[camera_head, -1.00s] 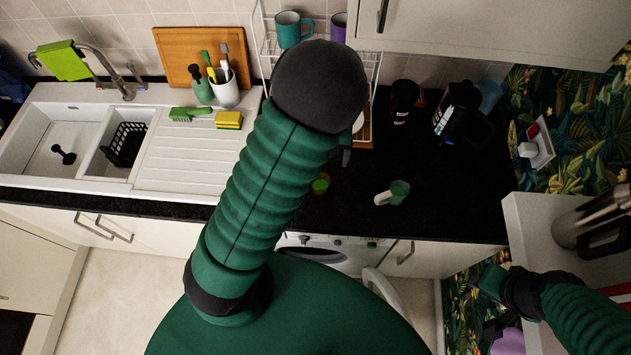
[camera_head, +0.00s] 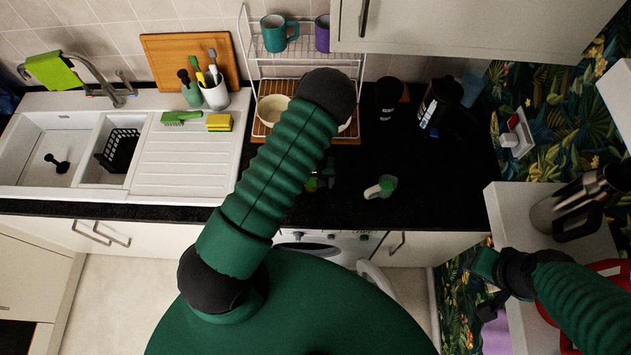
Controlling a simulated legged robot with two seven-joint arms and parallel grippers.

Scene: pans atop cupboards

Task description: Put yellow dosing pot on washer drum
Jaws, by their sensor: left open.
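A white and green cup or scoop (camera_head: 381,187) lies right of the pot. A wire rack (camera_head: 262,88) with mugs and a bowl, a dark coffee maker (camera_head: 445,108) and the sink (camera_head: 50,150) line the back and left. A white shelf (camera_head: 510,215) stands right.

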